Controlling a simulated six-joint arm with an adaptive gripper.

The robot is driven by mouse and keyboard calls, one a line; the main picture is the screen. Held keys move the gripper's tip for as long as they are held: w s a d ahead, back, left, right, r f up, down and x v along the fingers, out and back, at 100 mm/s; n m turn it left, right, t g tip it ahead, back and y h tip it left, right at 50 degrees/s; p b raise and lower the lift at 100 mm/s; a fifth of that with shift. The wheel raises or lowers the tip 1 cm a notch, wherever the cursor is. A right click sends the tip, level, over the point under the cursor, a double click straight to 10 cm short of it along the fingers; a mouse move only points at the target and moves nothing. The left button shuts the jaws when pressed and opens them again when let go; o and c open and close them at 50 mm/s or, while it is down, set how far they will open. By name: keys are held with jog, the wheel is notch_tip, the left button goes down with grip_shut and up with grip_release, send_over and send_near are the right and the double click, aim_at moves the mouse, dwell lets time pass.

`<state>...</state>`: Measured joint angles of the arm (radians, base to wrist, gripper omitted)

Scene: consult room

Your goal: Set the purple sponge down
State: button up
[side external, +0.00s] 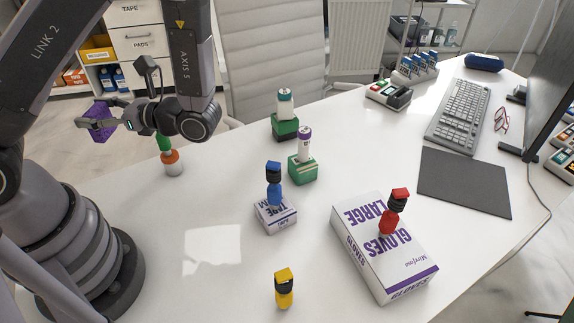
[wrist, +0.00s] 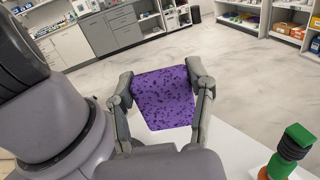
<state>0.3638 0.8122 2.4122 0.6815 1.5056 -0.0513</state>
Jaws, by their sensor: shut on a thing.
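The purple sponge (side external: 98,122) is held in my gripper (side external: 108,124) at the left of the side external view, above the level of the white table (side external: 225,215). In the wrist view the sponge (wrist: 164,97) fills the space between the two fingers of my gripper (wrist: 165,92), dark speckles on its face. The fingers press on its left and right sides. In the wrist view floor lies behind the sponge, and a white table edge shows just below it.
Blue (side external: 274,185), yellow (side external: 284,288) and red (side external: 393,212) figures stand farther right, blue on a tape box and red on a glove box (side external: 375,245). Table front left is clear.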

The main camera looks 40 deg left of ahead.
jog(key=s+d+n+g+h, duration=0.9)
jog(key=d+n+h, duration=0.3)
jog(key=d+h, duration=0.3)
jog(key=w+d+n+t+h, duration=0.35)
jog(key=d+n+h, duration=0.35)
jog(key=h, duration=0.4)
jog(key=w+d+f+n+t+h, duration=0.2)
jog(key=w+d+n+t+h, duration=0.4)
jog(key=w+t, duration=0.25)
jog(key=shift+n+g, duration=0.3)
jog(key=shift+g, duration=0.1)
notch_tip(320, 180, down, 17)
jog(key=shift+w+a+r, duration=0.1)
jog(key=shift+w, duration=0.05)
jog(key=shift+f, duration=2)
jog(key=o, duration=0.9)
jog(key=shift+f, duration=0.1)
jog(key=shift+o, duration=0.2)
